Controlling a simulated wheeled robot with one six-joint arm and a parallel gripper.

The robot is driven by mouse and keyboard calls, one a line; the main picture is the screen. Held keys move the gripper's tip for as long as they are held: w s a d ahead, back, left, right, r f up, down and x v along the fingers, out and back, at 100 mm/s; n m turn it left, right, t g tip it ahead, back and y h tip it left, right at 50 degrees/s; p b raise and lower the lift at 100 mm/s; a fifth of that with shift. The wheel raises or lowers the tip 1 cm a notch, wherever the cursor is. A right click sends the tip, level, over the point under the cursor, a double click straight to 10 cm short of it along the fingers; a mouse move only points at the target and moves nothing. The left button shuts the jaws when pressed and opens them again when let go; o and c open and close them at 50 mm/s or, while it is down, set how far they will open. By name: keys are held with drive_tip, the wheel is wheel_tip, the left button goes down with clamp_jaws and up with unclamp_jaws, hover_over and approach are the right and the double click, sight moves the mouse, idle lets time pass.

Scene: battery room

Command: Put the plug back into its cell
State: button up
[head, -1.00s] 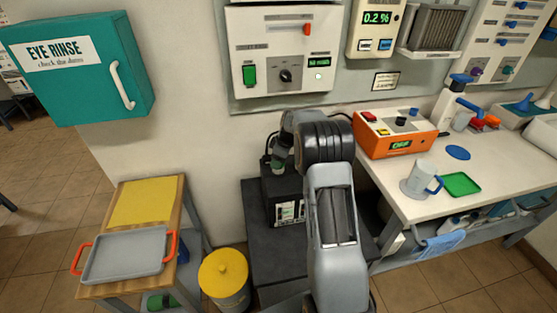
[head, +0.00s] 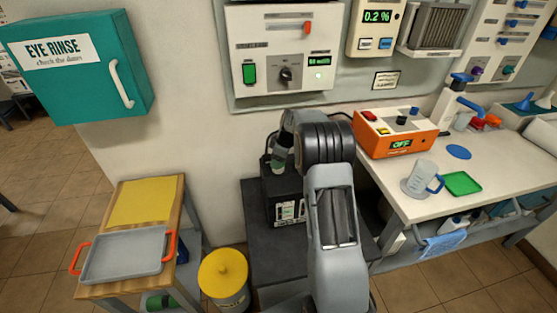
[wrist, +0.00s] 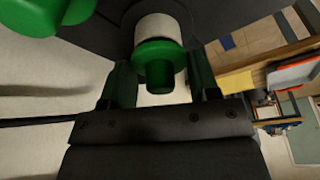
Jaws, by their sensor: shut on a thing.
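The plug (wrist: 159,55), green with a pale white collar, sits between the two fingers of my gripper (wrist: 160,78) in the wrist view. My gripper is shut on it. In the head view my gripper (head: 280,158) is over the top of a black battery (head: 284,190) with a white label, which stands on a dark stand. The plug's cell opening is hidden by my gripper and arm, and I cannot tell whether the plug touches it. Another green rounded part (wrist: 45,14) shows at the upper left of the wrist view.
A white control panel (head: 282,50) hangs on the wall just above. An orange charger box (head: 396,134) stands on the bench at the right. A yellow-lidded bin (head: 223,268) and a wooden cart with a grey tray (head: 124,257) are at the left.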

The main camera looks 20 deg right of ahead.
idle(0.3)
drive_tip(key=o, duration=1)
drive_tip(key=shift+c, duration=0.2)
drive_tip(key=shift+r, duration=0.2)
drive_tip(key=shift+r+p, duration=1.9)
drive_tip(key=shift+r, duration=1.45)
clamp_jaws()
drive_tip(key=shift+f, duration=0.2)
